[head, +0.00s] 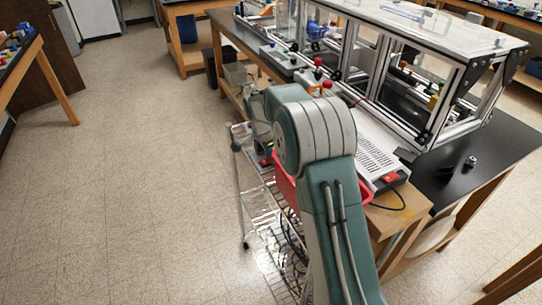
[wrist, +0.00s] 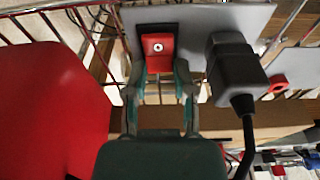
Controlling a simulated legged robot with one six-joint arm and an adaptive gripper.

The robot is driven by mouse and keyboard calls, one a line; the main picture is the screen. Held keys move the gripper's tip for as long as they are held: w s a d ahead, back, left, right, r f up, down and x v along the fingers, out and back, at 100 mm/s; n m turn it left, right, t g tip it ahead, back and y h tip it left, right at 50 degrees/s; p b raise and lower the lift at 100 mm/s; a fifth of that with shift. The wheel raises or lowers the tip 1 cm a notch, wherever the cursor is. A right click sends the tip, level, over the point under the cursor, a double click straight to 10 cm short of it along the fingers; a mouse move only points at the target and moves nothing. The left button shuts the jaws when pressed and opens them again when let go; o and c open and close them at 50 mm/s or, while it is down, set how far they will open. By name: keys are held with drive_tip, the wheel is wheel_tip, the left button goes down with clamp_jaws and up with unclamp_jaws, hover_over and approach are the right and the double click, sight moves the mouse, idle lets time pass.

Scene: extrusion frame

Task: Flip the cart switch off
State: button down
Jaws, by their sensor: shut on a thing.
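In the wrist view, the red cart switch (wrist: 160,48) sits in a dark housing on a grey plate (wrist: 200,18). It has a pale round mark on its face. My gripper (wrist: 159,72) has its two teal-and-grey fingers on either side of the switch's lower part and is shut on it. Whether the switch is on or off I cannot tell. In the head view, my green arm covers part of the wire cart (head: 262,208), and the switch and fingertips cannot be made out.
A black plug (wrist: 233,66) with a cable is close right of the switch. A large red object (wrist: 50,110) fills the left of the wrist view. A bench with an extrusion frame (head: 440,140) stands right of the cart. The floor (head: 130,190) to the left is clear.

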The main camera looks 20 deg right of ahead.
drive_tip(key=shift+a+h, duration=0.15)
drive_tip(key=shift+h, duration=0.45)
drive_tip(key=c, duration=0.7)
unclamp_jaws()
drive_tip(key=shift+w, duration=0.1)
drive_tip(key=v, duration=1.2)
